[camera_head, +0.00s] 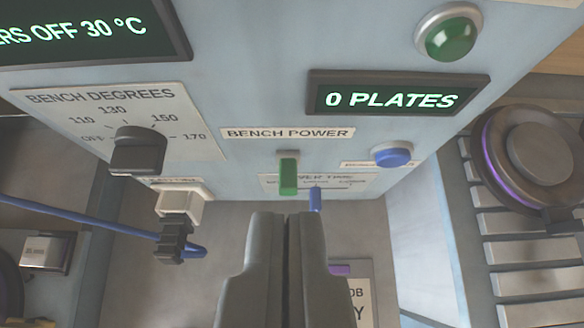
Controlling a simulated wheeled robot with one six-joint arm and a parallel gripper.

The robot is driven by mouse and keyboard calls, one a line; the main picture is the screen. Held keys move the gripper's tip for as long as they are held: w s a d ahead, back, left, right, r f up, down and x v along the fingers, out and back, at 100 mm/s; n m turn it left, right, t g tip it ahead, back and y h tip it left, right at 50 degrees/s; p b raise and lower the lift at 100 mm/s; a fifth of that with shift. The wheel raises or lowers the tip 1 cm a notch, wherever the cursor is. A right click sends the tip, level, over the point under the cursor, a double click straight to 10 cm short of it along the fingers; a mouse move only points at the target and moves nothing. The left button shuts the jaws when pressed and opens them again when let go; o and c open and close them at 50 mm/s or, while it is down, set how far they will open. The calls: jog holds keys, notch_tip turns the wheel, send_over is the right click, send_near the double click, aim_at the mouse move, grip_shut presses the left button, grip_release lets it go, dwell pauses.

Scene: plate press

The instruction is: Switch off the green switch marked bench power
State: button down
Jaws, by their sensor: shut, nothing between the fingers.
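The green switch (288,175) sits on the pale panel just under the label BENCH POWER (288,132). Its green lever hangs down from a small grey mount. My gripper (287,218) is shut and empty, with its fingertips just below the switch in the picture. A small gap shows between the fingertips and the lever, but I cannot tell the depth between them. A blue lever (315,198) stands right of the green switch, close to the right fingertip, and my fingers hide part of what is below it.
A blue button (392,155) is to the right, and a green lamp (449,35) is above it. A dark knob (138,150) for bench degrees is on the left. Displays read 0 PLATES (395,98) and OFF 30 °C.

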jog(key=shift+w+f, duration=0.1)
send_over(287, 191)
jog(key=w, duration=0.1)
notch_tip(287, 191, down, 6)
jog(key=shift+f, duration=0.25)
jog(key=shift+s+f, duration=0.3)
jog(key=shift+f, duration=0.2)
jog(key=shift+s+f, duration=0.25)
jog(key=shift+f, duration=0.25)
jog(key=shift+s+f, duration=0.3)
jog(key=shift+f, duration=0.3)
